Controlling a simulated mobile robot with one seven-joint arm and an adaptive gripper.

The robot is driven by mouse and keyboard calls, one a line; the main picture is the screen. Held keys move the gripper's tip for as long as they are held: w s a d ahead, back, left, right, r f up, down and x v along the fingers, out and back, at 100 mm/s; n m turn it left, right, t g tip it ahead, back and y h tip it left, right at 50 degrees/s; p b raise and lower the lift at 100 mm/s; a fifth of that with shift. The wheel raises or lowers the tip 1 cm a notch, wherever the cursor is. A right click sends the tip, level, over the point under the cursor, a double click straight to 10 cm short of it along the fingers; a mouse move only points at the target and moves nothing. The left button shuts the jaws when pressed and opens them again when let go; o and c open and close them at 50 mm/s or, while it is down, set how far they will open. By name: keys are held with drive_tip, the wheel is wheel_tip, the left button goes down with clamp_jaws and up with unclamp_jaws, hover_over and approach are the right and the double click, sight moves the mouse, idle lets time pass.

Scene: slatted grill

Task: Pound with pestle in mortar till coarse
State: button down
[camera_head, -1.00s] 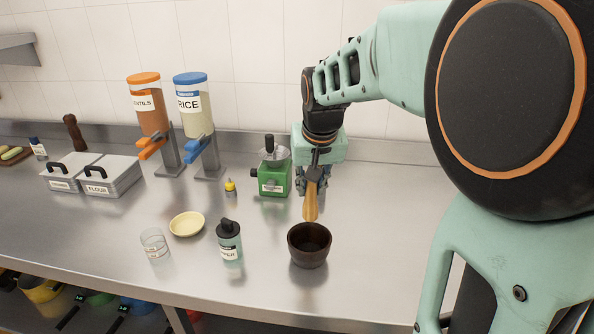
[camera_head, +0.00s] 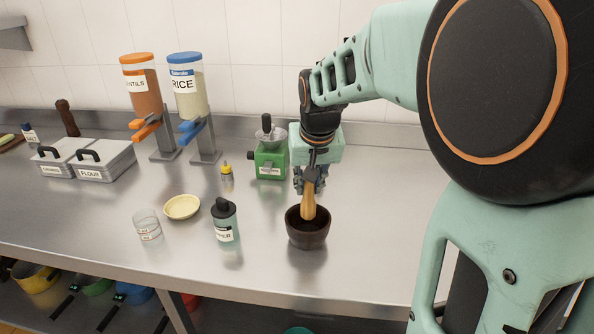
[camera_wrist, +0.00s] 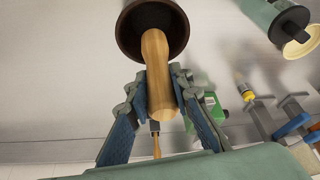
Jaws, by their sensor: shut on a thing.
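The dark brown mortar (camera_head: 307,236) stands upright on the steel counter, and it shows at the top of the wrist view (camera_wrist: 151,12). The light wooden pestle (camera_head: 309,203) is held by my gripper (camera_head: 310,182), its lower end inside the mortar's mouth. In the wrist view the pestle (camera_wrist: 157,75) lies between my gripper's two fingers (camera_wrist: 155,98), which are shut on it. Its far end reaches into the mortar. Whether it touches the bottom, and what the mortar holds, I cannot tell.
Left of the mortar stand a pepper shaker (camera_head: 224,222), a clear glass (camera_head: 148,228) and a cream bowl (camera_head: 182,207). A green grinder (camera_head: 270,163) and a yellow-topped bottle (camera_head: 227,177) stand behind. The counter right of the mortar is clear.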

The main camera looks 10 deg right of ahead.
sight(309, 205)
drive_tip(key=shift+f+b, duration=1.15)
drive_tip(key=shift+f, duration=0.25)
idle(1.2)
wheel_tip(309, 205, down, 4)
drive_tip(key=b, duration=0.3)
drive_tip(key=shift+r+p, duration=1.4)
drive_tip(key=shift+r, duration=0.6)
